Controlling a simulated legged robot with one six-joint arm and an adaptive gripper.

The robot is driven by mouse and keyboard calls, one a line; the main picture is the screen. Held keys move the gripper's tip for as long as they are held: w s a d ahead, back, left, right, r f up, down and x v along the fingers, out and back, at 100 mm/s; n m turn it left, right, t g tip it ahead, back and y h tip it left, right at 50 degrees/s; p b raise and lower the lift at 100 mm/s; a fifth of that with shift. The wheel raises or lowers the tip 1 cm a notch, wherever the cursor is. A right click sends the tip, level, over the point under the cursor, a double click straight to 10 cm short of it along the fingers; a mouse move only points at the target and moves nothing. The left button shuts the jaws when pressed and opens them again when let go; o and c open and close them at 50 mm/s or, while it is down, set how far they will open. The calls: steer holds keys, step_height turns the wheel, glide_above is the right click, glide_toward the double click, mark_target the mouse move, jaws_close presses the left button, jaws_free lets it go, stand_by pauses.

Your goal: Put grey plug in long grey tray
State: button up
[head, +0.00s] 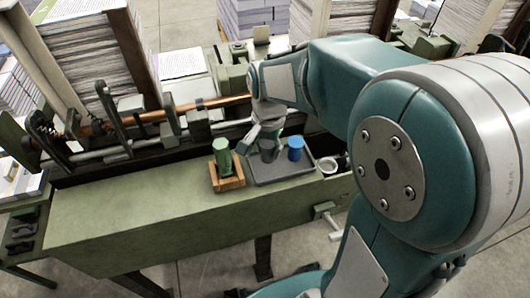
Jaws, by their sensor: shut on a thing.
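The long grey tray (290,173) is a dark shallow tray on the green machine top, in the middle of the head view. My gripper (263,148) points down over the left part of the tray. It is shut on a small grey thing, which looks like the grey plug (268,155). The fingers hide most of the plug, and I cannot tell whether it touches the tray floor. A blue plug (295,148) stands upright at the right side of the tray, beside my gripper.
A green plug-like piece (222,155) stands on a small wooden tray (229,183) just left of the grey tray. Rods and clamps run behind. The green top (130,215) is clear at the left front.

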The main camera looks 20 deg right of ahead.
mark_target(264, 160)
step_height(264, 160, down, 3)
steer(key=shift+r, duration=0.15)
steer(key=shift+a+f, duration=0.2)
steer(key=shift+a, duration=0.4)
steer(key=o, duration=0.9)
steer(key=shift+d, duration=0.1)
steer(key=shift+c, duration=0.2)
steer(key=shift+o, duration=1.4)
steer(key=shift+d, duration=0.35)
